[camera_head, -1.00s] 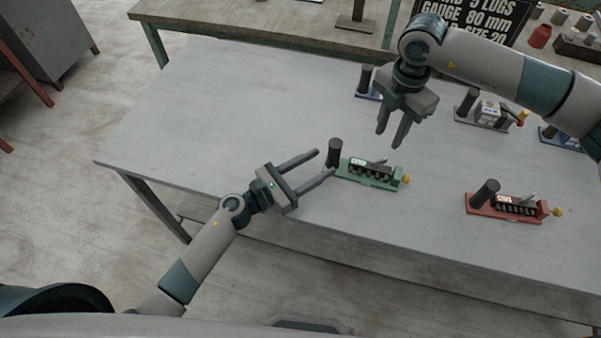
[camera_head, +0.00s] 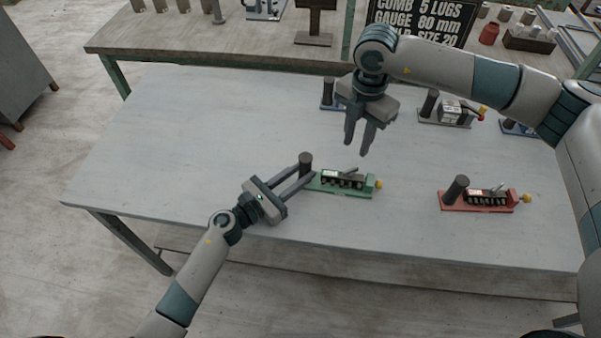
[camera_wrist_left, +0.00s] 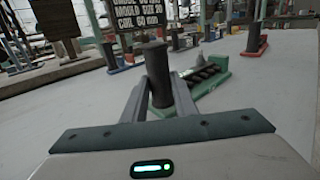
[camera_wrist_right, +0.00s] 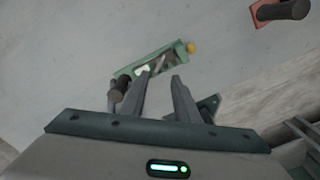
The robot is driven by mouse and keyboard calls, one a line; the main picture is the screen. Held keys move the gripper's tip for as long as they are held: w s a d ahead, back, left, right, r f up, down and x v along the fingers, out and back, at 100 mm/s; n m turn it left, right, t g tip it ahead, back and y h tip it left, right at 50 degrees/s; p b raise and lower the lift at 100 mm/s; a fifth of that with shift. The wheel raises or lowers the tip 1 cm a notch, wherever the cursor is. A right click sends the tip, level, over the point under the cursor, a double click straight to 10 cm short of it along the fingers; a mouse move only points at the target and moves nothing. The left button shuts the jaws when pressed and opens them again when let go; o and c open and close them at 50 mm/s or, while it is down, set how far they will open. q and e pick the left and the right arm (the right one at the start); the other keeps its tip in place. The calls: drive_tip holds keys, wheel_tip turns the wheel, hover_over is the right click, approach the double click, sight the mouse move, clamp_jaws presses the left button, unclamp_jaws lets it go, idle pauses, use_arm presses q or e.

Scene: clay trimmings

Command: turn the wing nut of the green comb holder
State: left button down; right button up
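The green comb holder (camera_head: 345,190) lies on the grey table, with a dark upright post (camera_head: 306,162) at its left end. A small yellow knob (camera_head: 379,184) sits at its right end, and a grey lever (camera_head: 351,170) lies over the dark comb; I cannot make out wing shapes on either. My left gripper (camera_head: 307,173) has its fingers on both sides of the post, close against it, as the left wrist view shows (camera_wrist_left: 160,85). My right gripper (camera_head: 357,150) is open and empty, pointing down above and behind the holder; the holder shows beyond its fingers in the right wrist view (camera_wrist_right: 160,58).
A red holder (camera_head: 480,207) stands to the right on the same table. Blue-based holders (camera_head: 327,106) and a grey-based one (camera_head: 445,118) stand farther back. A rear bench (camera_head: 240,50) carries a dark sign (camera_head: 420,20). The table's left part is clear.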

sight(352, 169)
drive_tip(key=d+n+y, duration=0.1)
drive_tip(key=n, duration=0.9)
drive_tip(key=w+d+r+n+g+y, duration=0.1)
drive_tip(key=d+n, duration=0.1)
drive_tip(key=n, duration=0.9)
drive_tip(key=w+d+n+g+y, duration=0.1)
drive_tip(key=d+n+y, duration=0.1)
drive_tip(key=n, duration=0.9)
drive_tip(key=shift+w+d+r, duration=0.1)
drive_tip(key=shift+w+r, duration=0.05)
drive_tip(key=shift+w, duration=0.05)
drive_tip(key=x, duration=1.2)
